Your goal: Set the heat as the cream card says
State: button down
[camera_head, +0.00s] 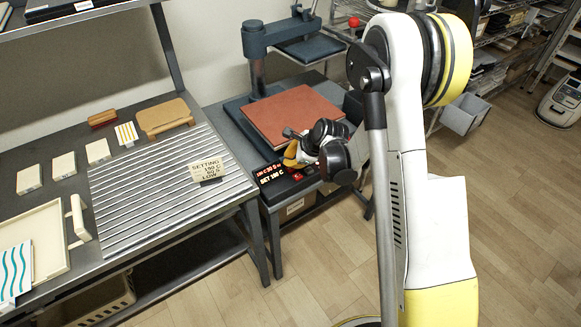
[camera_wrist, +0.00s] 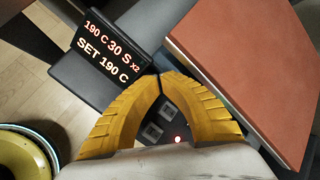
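The cream card (camera_head: 208,171) stands on the ribbed rack on the left table. Its top line reads SETTING and its bottom line LOW; the small figures between are hard to read. The press control box's dark display (camera_head: 271,174) shows red digits and SET 190 C. Grey buttons (camera_wrist: 152,132) and a lit red light (camera_wrist: 178,139) show between my fingers. My gripper (camera_wrist: 159,73) has its yellow fingertips together, empty, over the control box. Whether it touches a button is hidden.
The press with a reddish-brown pad (camera_head: 295,113) stands just behind my gripper; the pad's edge (camera_wrist: 250,75) is close on the right in the wrist view. The ribbed rack (camera_head: 150,205), white blocks and a cream tray (camera_head: 35,240) occupy the left table. Floor in front is clear.

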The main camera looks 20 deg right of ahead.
jog(key=shift+r+p, duration=1.55)
jog(key=shift+r, duration=0.95)
